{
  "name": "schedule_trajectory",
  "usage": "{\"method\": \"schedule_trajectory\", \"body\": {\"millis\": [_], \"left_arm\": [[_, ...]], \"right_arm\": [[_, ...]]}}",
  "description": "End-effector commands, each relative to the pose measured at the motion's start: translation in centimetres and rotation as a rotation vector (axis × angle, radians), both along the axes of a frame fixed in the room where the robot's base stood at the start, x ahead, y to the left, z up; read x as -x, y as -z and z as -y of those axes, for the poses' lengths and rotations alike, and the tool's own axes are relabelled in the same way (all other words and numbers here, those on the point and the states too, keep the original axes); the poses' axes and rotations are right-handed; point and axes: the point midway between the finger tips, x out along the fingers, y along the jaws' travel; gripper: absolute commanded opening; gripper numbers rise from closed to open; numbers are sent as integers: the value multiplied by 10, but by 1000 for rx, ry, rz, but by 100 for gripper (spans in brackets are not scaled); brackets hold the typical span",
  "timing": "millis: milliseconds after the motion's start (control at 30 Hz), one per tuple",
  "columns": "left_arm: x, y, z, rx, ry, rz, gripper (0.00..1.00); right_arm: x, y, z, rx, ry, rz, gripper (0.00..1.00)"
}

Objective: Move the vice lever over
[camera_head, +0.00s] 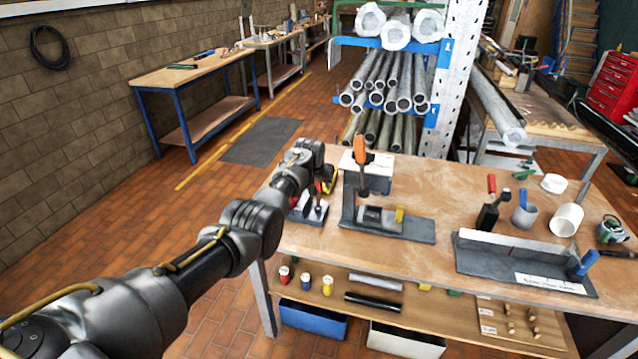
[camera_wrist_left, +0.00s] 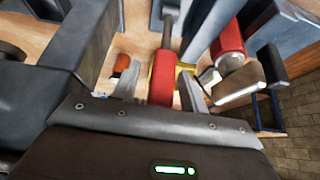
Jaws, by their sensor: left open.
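A small dark vice or clamp fixture (camera_head: 308,211) stands at the left end of the workbench, partly hidden by my left arm. My left gripper (camera_head: 325,183) is low over it. In the left wrist view, a red grip on a metal rod (camera_wrist_left: 162,78) lies between the fingers of the open left gripper (camera_wrist_left: 160,92); I cannot tell whether they touch it. A second red handle (camera_wrist_left: 229,42) is to the right. Which red part is the vice lever is not clear. My right gripper is not in view.
Right of my gripper is an upright orange handle (camera_head: 360,149), behind a grey tray (camera_head: 415,234) holding a metal cylinder and yellow block. Farther right are a dark angled fixture (camera_head: 490,262), cups and tools. The middle of the wooden bench top (camera_head: 450,185) has free room.

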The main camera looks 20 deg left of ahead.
Motion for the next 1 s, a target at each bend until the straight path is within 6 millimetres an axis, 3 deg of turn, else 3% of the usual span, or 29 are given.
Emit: {"method": "schedule_trajectory", "body": {"millis": [267,433,800,1000], "left_arm": [[4,-9,1,0,0,2,44],[14,-27,2,-1,0,4,44],[42,-77,7,0,0,3,44],[50,-92,8,1,0,0,44]], "right_arm": [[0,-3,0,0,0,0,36],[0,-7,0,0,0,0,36],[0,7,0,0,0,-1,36],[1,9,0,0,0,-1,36]]}}
